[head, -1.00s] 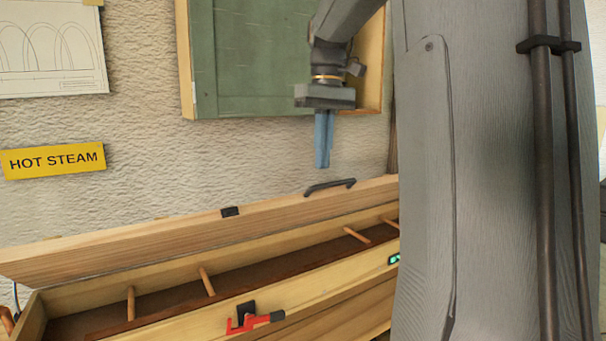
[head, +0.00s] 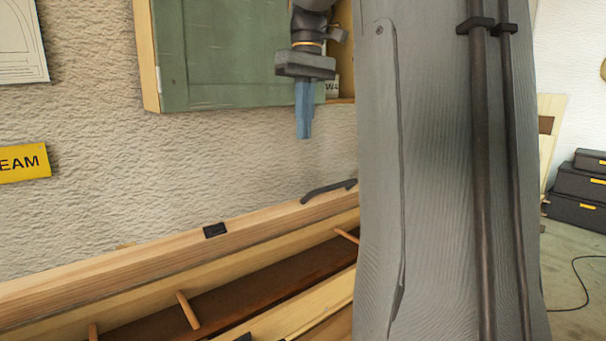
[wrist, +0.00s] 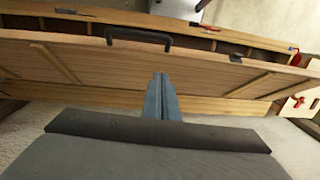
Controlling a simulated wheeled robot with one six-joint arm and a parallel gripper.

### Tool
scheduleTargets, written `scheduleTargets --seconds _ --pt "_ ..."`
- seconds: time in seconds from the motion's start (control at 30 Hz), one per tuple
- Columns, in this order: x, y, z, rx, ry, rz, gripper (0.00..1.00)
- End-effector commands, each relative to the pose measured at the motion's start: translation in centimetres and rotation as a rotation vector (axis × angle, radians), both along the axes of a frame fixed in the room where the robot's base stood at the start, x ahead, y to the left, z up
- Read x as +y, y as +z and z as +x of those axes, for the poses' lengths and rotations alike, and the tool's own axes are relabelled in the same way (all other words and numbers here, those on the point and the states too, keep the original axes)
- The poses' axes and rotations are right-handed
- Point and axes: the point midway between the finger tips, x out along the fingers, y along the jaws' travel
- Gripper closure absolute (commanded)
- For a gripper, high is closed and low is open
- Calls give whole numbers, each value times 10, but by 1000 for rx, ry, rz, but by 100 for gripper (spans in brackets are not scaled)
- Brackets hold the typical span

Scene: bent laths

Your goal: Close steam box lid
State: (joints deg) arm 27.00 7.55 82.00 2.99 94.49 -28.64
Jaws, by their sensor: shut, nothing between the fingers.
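The long wooden steam box (head: 285,318) stands along the wall with its inside showing. Its lid (head: 130,260) is raised along the back edge, with a black handle (head: 328,190) and a black catch plate (head: 214,230) on its upper edge. My gripper (head: 303,136) is shut and empty, pointing down above and left of the handle in the head view. In the wrist view my gripper (wrist: 162,78) points at the lid's broad face (wrist: 210,75), with the handle (wrist: 138,37) beyond the fingertips. A gap shows between fingers and handle in the head view.
A green cabinet (head: 225,60) hangs on the wall behind my gripper. A yellow steam sign (head: 22,163) is at left. Wooden pegs (head: 188,310) cross the box's inside. Black cases (head: 582,180) and a cable (head: 580,285) are at the far right.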

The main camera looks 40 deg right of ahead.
Motion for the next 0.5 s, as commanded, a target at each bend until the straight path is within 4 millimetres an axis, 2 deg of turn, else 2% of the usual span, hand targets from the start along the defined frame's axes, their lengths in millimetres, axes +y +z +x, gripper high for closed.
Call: scheduleTargets --seconds 0.4,0.5 --pt "10 -80 -4 5 5 2 100" --pt "12 -88 -15 2 4 1 100"
